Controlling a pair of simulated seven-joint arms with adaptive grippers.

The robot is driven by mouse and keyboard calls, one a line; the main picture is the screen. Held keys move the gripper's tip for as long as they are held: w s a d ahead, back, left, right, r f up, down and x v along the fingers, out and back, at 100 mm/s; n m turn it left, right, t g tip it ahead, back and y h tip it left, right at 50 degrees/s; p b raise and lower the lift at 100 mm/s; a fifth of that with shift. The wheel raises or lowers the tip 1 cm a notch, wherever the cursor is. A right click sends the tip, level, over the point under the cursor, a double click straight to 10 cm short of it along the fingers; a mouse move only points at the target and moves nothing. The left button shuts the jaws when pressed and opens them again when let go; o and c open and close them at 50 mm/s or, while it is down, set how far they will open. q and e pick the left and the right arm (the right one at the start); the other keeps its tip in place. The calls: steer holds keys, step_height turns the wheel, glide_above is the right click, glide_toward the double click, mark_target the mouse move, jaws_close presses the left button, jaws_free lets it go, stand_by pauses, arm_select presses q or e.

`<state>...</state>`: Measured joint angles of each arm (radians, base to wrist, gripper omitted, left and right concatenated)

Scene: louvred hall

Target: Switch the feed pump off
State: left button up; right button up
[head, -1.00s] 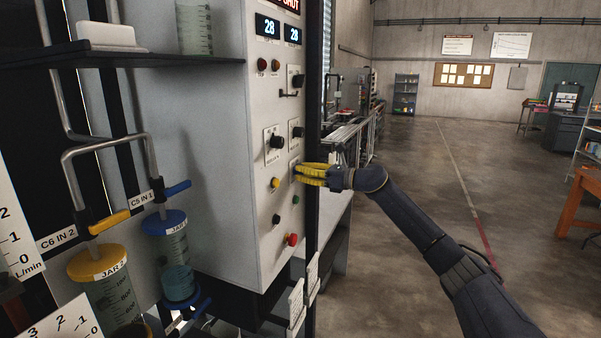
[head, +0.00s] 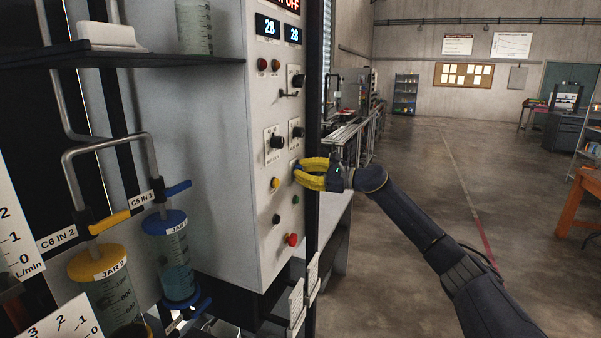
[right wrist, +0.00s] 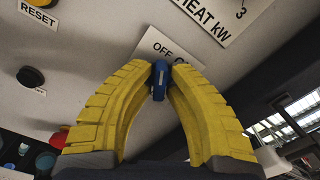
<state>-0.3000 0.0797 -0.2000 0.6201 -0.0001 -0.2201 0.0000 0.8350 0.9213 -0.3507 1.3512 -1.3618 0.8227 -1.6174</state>
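A pale control panel (head: 262,130) with dials and buttons stands left of centre in the head view. My right gripper (head: 299,172) reaches its right part from the right. In the right wrist view its yellow fingers bow inward and their tips close on the two sides of a small blue knob (right wrist: 159,82). A white label (right wrist: 163,49) behind the knob reads "OFF" and a second word, partly hidden. The knob is hidden by the fingers in the head view. My left gripper is not in view.
A red button (head: 291,239) sits low on the panel, and a yellow one (head: 275,183) left of my fingers. Jars with a blue lid (head: 165,223) and a yellow lid (head: 97,262) stand left. Open floor (head: 430,190) lies right of the panel.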

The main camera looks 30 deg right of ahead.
steer(key=o, duration=0.4)
steer(key=shift+c, duration=0.2)
steer(key=v, duration=0.7)
steer(key=shift+d, duration=0.1)
steer(key=v, duration=1.2)
stand_by(0.4)
